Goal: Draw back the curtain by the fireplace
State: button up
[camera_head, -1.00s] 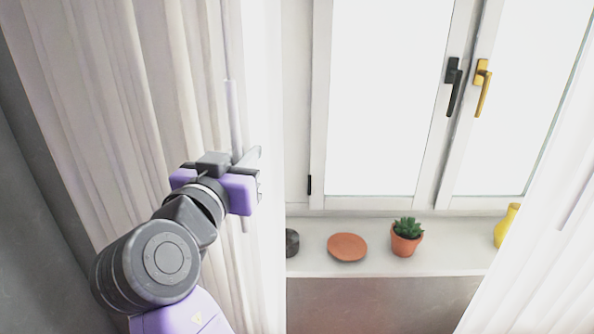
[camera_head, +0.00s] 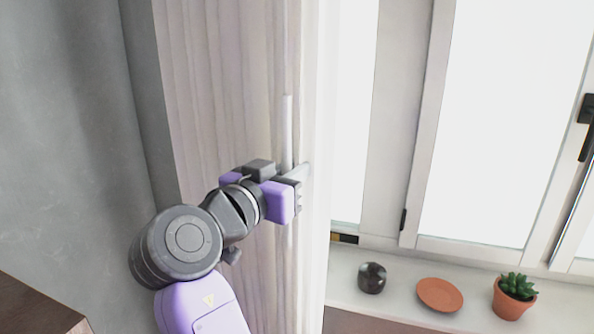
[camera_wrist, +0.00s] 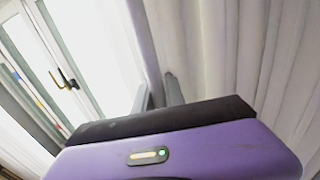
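A pale, pleated curtain (camera_head: 213,105) hangs left of the window (camera_head: 500,130) in the head view, its folds gathered into a narrow band. A thin grey pull rod (camera_head: 287,125) hangs in front of it near its right edge. My gripper (camera_head: 298,172) is at the lower part of this rod, with its fingers around it, so it looks shut on the rod. In the wrist view, the two fingers (camera_wrist: 160,92) stand close together by the rod, beside the curtain folds (camera_wrist: 215,50). The fingertip contact is partly hidden. No fireplace is clearly visible.
The white sill (camera_head: 395,302) holds a dark round jar (camera_head: 371,278), a terracotta dish (camera_head: 440,294) and a potted succulent (camera_head: 514,295). A grey wall (camera_head: 70,150) is left of the curtain. A brown wooden corner (camera_head: 35,310) shows at lower left.

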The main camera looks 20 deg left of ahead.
jog(key=o, duration=0.4)
jog(key=shift+c, duration=0.2)
jog(key=s+a+b, duration=0.1)
jog(key=s, duration=0.6)
jog(key=shift+s+a, duration=0.2)
jog(key=shift+s, duration=0.1)
